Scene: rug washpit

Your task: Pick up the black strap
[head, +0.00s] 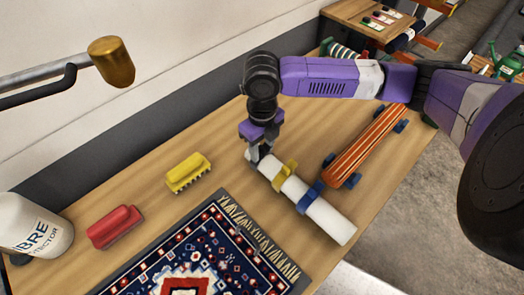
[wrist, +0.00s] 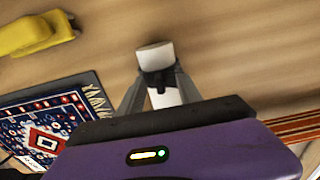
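In the head view the strap is mostly hidden behind my gripper (head: 260,152), at the upper left end of the white roll (head: 325,219). My gripper points down there. In the wrist view my gripper (wrist: 159,78) has its two fingers apart, one on each side of the strap and roll. The fingertips are close to the strap's sides; I cannot tell whether they touch it.
A yellow strap (head: 285,175) and a blue strap (head: 310,197) circle the same roll. A yellow brush (head: 188,172), a red brush (head: 115,227) and a patterned rug (head: 215,250) lie on the left.

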